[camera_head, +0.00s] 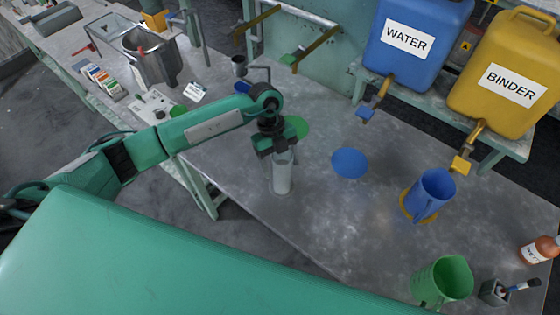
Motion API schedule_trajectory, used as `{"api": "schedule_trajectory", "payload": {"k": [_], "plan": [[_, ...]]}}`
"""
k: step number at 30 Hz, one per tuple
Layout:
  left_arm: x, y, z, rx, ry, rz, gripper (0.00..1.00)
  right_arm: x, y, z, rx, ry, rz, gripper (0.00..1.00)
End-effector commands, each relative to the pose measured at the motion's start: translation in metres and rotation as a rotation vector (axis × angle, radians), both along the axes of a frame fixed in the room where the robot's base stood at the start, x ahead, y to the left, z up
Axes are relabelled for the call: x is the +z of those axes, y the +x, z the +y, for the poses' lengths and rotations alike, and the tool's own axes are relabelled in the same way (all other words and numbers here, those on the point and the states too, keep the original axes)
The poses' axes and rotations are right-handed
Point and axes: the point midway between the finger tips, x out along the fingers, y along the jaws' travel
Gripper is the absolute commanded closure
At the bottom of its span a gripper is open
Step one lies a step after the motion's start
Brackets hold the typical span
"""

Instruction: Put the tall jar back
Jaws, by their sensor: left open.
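A tall, clear, pale jar (282,178) stands upright on the grey metal table, near its left edge. My left gripper (277,151) is directly above the jar, pointing down, with its jaws open at the jar's top. Whether the fingers touch the rim cannot be told. The gripper hides part of the jar's top. A flat green disc (297,127) lies just behind the gripper, and a flat blue disc (349,163) lies to the right. My right gripper is not in view.
A blue jug (431,195) stands on a yellow disc at the right. A green jug (444,281), a small grey holder (494,292) and a brown bottle (541,249) are at the front right. Blue water (414,65) and yellow binder (494,105) tanks stand behind. The table's middle is clear.

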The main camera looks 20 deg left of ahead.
Motion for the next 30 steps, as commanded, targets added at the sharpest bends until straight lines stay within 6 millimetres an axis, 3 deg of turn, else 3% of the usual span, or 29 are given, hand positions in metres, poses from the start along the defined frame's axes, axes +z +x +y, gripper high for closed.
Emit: {"api": "schedule_trajectory", "payload": {"k": [8,21,30], "plan": [[0.02,0.006,0.006,0.0,0.0,-0.004,0.28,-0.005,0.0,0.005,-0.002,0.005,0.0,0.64],[0.1,0.028,0.03,0.001,0.0,-0.003,0.28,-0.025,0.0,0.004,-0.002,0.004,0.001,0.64],[0.115,0.031,0.034,0.0,0.0,0.0,0.28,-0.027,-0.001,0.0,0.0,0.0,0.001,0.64]]}}
